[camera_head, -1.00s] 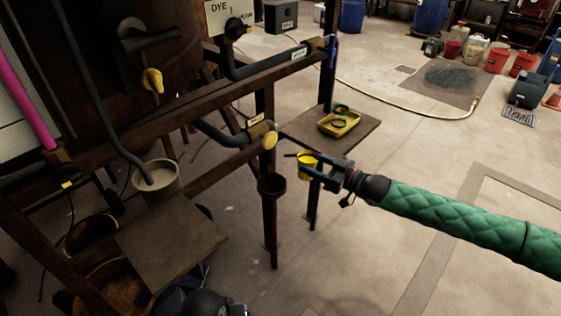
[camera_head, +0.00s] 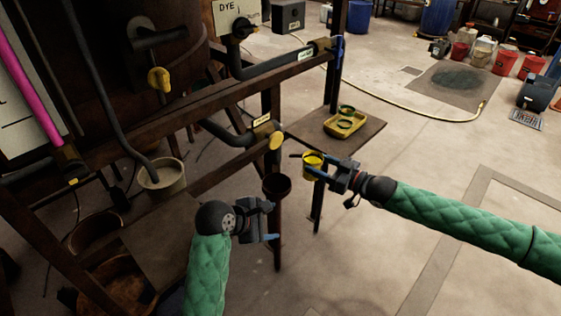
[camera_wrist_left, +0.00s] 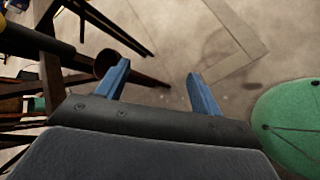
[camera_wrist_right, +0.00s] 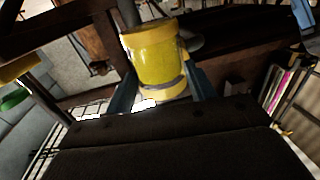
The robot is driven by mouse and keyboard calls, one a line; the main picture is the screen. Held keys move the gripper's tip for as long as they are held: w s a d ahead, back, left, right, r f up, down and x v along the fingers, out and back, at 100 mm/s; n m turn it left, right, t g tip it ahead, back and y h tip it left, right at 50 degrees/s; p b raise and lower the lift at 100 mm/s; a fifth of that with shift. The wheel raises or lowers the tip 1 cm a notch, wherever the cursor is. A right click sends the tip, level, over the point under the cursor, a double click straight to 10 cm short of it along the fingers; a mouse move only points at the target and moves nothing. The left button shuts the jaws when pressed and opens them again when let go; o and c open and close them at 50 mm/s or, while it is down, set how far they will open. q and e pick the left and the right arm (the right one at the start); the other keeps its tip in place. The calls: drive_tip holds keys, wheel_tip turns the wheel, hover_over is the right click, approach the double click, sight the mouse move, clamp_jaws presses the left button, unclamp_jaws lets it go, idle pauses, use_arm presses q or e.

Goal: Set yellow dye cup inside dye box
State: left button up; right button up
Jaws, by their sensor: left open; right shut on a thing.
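The yellow dye cup (camera_head: 313,160) is in my right gripper (camera_head: 324,172), which is shut on it to the right of the dark frame, above the floor. In the right wrist view the yellow cup (camera_wrist_right: 155,55) stands between the fingers. My left gripper (camera_head: 270,222) is open and empty, low in front of the frame; its two blue fingers (camera_wrist_left: 160,80) show apart in the left wrist view. A dark grey box with a small label (camera_head: 288,16) stands at the top on the floor. I cannot tell for certain that it is the dye box.
A dark cup-shaped holder (camera_head: 277,186) is on a post between my grippers. A grey bucket (camera_head: 162,178) stands left.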

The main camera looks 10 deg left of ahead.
sight(311, 158)
use_arm(q)
drive_tip(key=w+d+r+n+t+h, duration=0.2)
drive_tip(key=w+r+n+h, duration=0.1)
drive_tip(key=w+r+n, duration=0.8)
drive_tip(key=w+d+f, duration=0.1)
drive_tip(key=w+d, duration=0.1)
drive_tip(key=w+d+m, duration=0.1)
drive_tip(key=w+d, duration=0.1)
drive_tip(key=d, duration=0.1)
drive_tip(key=w+d+f+m, duration=0.1)
drive_tip(key=w+d, duration=0.1)
drive_tip(key=shift+w+d+f, duration=0.1)
drive_tip(key=shift+d+f, duration=0.15)
drive_tip(key=shift+f, duration=0.05)
drive_tip(key=shift+c, duration=0.3)
drive_tip(key=c, duration=0.7)
drive_tip(key=shift+c, duration=0.4)
use_arm(e)
drive_tip(key=o, duration=1.2)
drive_tip(key=shift+c, duration=0.2)
drive_tip(key=shift+d, duration=0.1)
